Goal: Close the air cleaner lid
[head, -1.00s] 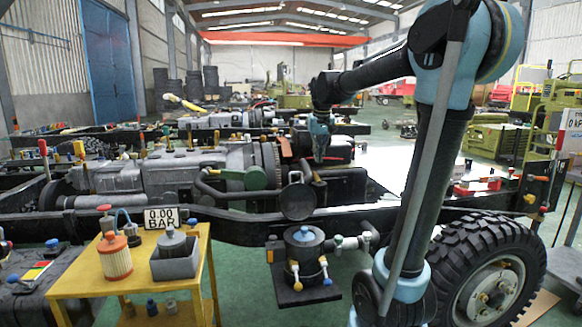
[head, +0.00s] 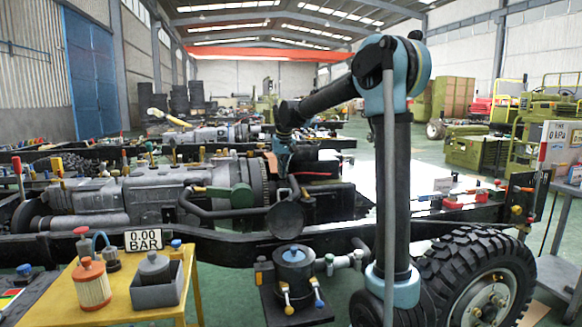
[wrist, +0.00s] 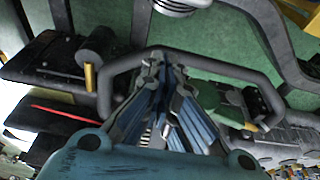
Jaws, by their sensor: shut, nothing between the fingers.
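The air cleaner (head: 293,274) is a dark round canister with a blue knob on top, on a black bracket in front of the chassis rail in the head view.
A large tyre (head: 470,270) stands at the right, beside my arm. The chassis rail (head: 225,250) and engine (head: 140,195) lie behind the air cleaner.

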